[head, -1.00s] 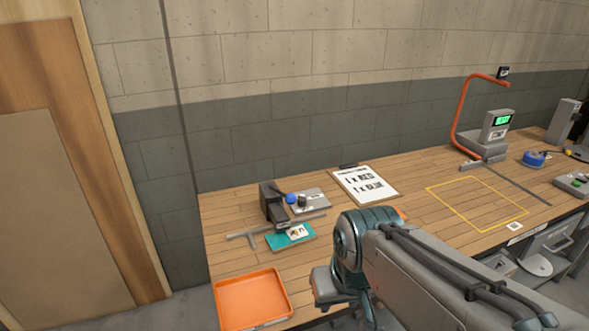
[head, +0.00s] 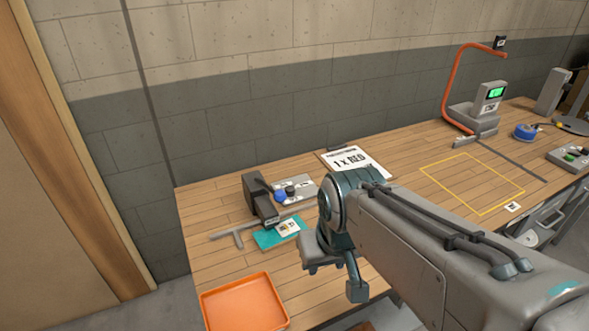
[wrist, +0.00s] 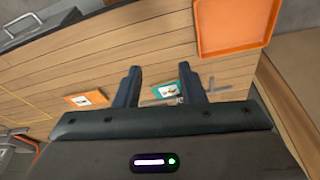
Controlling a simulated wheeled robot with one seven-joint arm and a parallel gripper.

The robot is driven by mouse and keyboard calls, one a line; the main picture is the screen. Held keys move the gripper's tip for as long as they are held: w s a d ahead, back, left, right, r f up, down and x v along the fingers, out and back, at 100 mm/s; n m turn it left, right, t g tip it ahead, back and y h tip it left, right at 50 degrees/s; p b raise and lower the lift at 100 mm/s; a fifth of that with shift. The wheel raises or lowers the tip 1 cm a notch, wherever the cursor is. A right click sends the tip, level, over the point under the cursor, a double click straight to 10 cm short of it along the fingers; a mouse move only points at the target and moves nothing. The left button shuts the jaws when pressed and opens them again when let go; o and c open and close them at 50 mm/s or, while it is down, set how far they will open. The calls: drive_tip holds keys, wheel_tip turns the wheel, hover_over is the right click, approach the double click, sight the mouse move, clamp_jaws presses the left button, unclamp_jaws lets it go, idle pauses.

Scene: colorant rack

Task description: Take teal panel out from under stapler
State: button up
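The teal panel (head: 268,238) lies flat on the wooden table in the head view, with a pale picture label on it. The dark grey stapler (head: 260,198) stands at its back edge and seems to rest partly over it; the exact overlap is hidden. In the wrist view the teal panel (wrist: 166,90) shows between and beyond the fingers, close to the right finger. My gripper (wrist: 160,76) is open and empty, above the table and apart from the panel. In the head view my gripper (head: 335,275) is to the right of the panel.
An orange tray (head: 245,303) sits at the table's front left corner. A grey T-shaped tool (head: 233,236) lies left of the panel. A grey block with blue and black knobs (head: 297,190) and a clipboard (head: 350,162) lie behind. An orange panel (wrist: 86,99) lies left in the wrist view.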

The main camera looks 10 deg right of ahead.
drive_tip(key=o, duration=0.7)
drive_tip(key=shift+o, duration=0.7)
drive_tip(key=shift+w+r+n, duration=0.2)
drive_tip(key=shift+w+n, duration=0.2)
drive_tip(key=n+g, duration=0.3)
drive_tip(key=n, duration=1.8)
hover_over(299, 223)
wheel_tip(299, 223, down, 5)
wheel_tip(299, 223, down, 14)
drive_tip(key=shift+r+p, duration=0.1)
drive_tip(key=shift+p, duration=0.75)
